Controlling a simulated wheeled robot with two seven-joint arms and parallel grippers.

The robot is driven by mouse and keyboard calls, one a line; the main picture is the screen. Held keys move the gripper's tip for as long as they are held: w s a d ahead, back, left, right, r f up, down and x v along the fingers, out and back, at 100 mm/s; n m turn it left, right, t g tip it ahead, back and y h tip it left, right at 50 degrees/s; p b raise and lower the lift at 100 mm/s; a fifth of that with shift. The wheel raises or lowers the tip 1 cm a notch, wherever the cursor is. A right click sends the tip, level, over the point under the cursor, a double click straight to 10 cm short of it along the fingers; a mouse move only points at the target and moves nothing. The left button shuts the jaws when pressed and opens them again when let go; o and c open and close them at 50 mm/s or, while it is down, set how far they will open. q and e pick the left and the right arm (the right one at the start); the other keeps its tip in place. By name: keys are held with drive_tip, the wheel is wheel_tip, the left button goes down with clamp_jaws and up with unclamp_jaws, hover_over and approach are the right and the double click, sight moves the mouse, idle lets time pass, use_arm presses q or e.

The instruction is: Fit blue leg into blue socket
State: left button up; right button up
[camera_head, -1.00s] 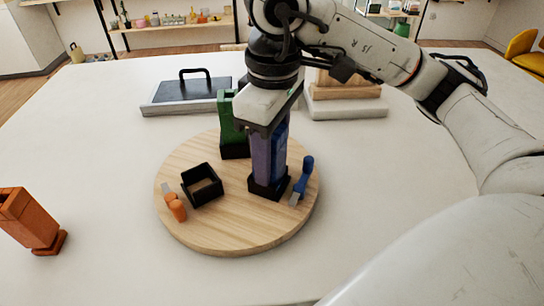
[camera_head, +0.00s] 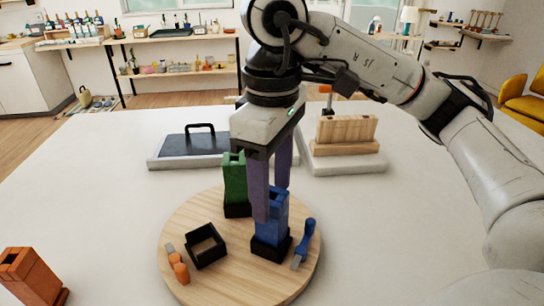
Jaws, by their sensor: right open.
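The blue leg (camera_head: 274,222) stands upright on the round wooden board, its foot inside a black square socket (camera_head: 268,250). A blue-handled clamp or tool (camera_head: 305,240) lies at the socket's right side. My right gripper (camera_head: 272,202) points down with its purple fingers open. One finger overlaps the leg's upper left in the picture, and the other is behind its top. The palm is well above the leg. How deep the foot sits in the socket is hidden by the socket walls. My left gripper is out of view.
The round board (camera_head: 225,283) also carries a green leg (camera_head: 235,180) in a black socket and an empty black socket (camera_head: 207,243) beside orange pieces (camera_head: 180,270). An orange leg (camera_head: 30,276) stands at left. A handled dark-topped block (camera_head: 190,147) and wooden block (camera_head: 345,145) stand behind.

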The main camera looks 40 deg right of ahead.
drive_tip(key=shift+r+p, duration=0.4)
drive_tip(key=shift+r, duration=1.65)
